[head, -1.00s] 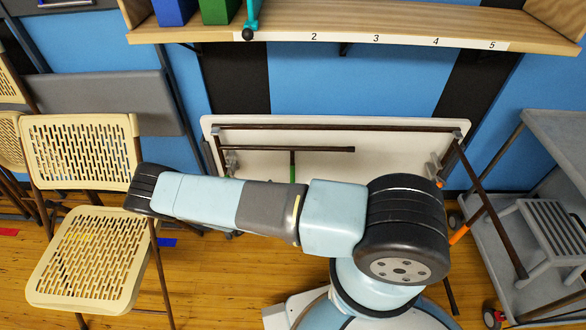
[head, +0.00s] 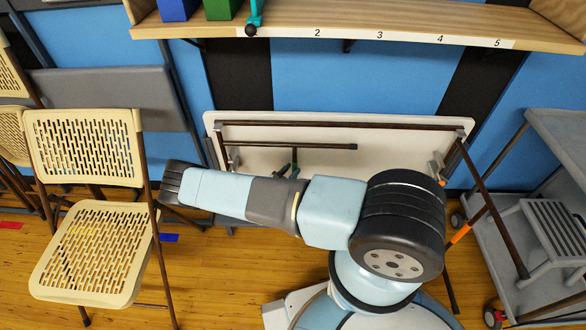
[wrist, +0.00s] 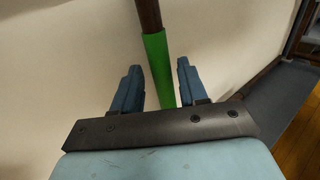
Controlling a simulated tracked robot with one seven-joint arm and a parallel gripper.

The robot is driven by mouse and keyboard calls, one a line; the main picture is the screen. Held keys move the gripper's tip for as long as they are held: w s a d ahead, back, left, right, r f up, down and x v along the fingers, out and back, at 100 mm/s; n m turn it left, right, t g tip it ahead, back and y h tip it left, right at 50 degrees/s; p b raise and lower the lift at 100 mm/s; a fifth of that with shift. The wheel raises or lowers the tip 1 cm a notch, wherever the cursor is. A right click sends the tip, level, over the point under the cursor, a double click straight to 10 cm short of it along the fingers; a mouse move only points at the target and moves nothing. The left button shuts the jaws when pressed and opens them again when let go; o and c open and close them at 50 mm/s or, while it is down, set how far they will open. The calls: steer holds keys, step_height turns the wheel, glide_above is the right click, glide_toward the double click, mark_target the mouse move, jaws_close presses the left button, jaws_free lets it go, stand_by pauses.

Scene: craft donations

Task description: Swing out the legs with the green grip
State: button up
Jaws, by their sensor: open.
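A white folding table (head: 380,160) stands on its side against the wall, its underside facing me. One dark leg set (head: 318,146) lies folded along the underside. Its green grip (wrist: 158,75) is a bright sleeve on a brown tube in the wrist view. My gripper (wrist: 158,67) is open, with one blue finger on each side of the green grip; I cannot tell whether either finger touches it. In the head view my gripper (head: 285,168) is partly hidden behind my arm. The other legs, with an orange grip (head: 460,233), stand out from the table at the right.
A wooden shelf (head: 380,18) with numbered places runs above the table. Beige folding chairs (head: 85,150) stand at the left. A grey cart (head: 550,130) with a step stool (head: 555,235) is at the right, close to the swung-out legs.

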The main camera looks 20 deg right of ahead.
steer(key=shift+x, duration=1.35)
jaws_close()
steer(key=shift+a, duration=0.15)
